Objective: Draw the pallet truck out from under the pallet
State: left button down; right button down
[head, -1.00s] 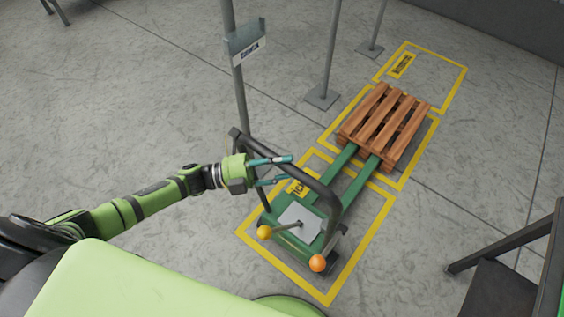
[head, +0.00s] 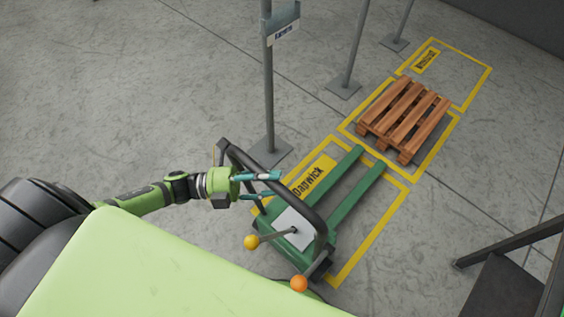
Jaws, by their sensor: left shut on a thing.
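The green pallet truck (head: 292,239) stands in the nearest yellow floor frame, with its two forks (head: 345,198) pointing away towards the pallet. The fork tips are clear of the pallet, with a small strip of floor between them. The wooden pallet (head: 405,115) lies on the floor inside the middle yellow frame. My left gripper (head: 278,186) is shut on the left part of the truck's dark handle bar (head: 248,158). My right gripper is not in view.
Signposts (head: 269,90) stand on flat bases along the left of the floor frames. A lever with a yellow knob (head: 251,242) and an orange knob (head: 299,283) are at the truck's near end. A dark frame (head: 510,245) stands at the lower right. Floor left of the posts is clear.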

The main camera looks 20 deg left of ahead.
pick_arm(q)
jog(key=shift+s+a+r, duration=0.15)
jog(key=shift+s+a, duration=0.05)
jog(key=shift+s, duration=0.25)
jog(key=shift+w, duration=0.2)
jog(key=shift+w+d, duration=0.15)
jog(key=shift+w, duration=0.1)
jog(key=shift+w+d, duration=0.3)
jog(key=shift+w, duration=0.2)
jog(key=c, duration=0.8)
grip_release()
jog(key=shift+w, duration=0.1)
jog(key=shift+s+a, duration=0.15)
jog(key=shift+s, duration=0.4)
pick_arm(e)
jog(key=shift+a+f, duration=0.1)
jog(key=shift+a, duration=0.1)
